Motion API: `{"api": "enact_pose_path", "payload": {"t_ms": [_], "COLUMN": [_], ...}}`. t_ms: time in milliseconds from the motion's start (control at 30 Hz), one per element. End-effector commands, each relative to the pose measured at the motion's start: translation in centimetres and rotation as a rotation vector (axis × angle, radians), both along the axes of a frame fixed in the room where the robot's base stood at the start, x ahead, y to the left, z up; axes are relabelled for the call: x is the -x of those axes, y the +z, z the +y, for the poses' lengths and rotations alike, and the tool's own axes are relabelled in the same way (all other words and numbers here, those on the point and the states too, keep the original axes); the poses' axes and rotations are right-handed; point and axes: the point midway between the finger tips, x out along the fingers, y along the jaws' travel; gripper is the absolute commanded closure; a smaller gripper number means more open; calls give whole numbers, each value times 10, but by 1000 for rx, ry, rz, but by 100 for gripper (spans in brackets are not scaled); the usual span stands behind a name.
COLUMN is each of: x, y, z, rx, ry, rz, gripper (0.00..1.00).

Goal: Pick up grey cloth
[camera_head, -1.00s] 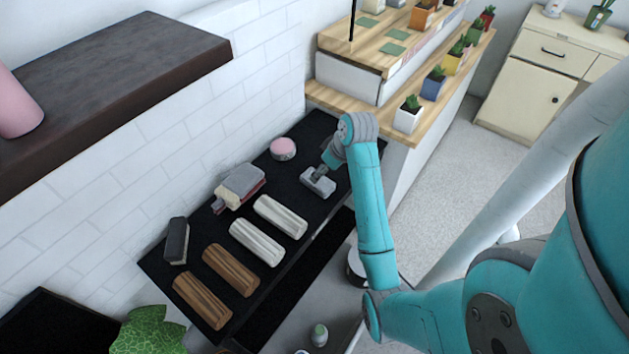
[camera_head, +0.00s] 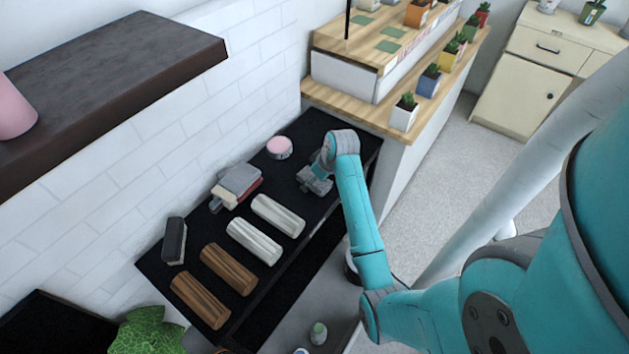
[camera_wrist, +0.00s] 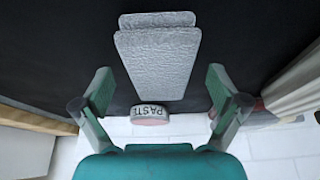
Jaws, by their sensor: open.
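The grey cloth (camera_wrist: 158,55) is a folded, textured pad lying on the black counter top. In the wrist view it fills the upper middle, in front of and between my fingers. My gripper (camera_wrist: 160,82) is open, with one teal finger on each side and nothing held. In the head view my gripper (camera_head: 317,174) is low over the counter's right end, and it partly covers the cloth there. I cannot tell whether the fingers touch the cloth.
A pink-topped tin (camera_head: 279,147) stands by the wall; its PASTE label shows in the wrist view (camera_wrist: 150,112). A grey and red stack (camera_head: 237,184), white rolls (camera_head: 254,241) and brown rolls (camera_head: 228,268) lie left. A wooden shelf with potted plants (camera_head: 404,112) borders the right.

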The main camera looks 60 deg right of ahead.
Motion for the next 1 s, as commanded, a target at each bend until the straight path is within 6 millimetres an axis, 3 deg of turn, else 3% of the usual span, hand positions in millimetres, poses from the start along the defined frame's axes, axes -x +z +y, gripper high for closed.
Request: {"api": "enact_pose_path", "payload": {"t_ms": [67,300,667,1000], "x": [0,0,0,-1], "y": [0,0,4,61], "z": [0,0,0,-1], "rx": [0,0,0,3], "ry": [0,0,0,0], "rz": [0,0,-1,-4], "gripper": [3,62,62,62]}}
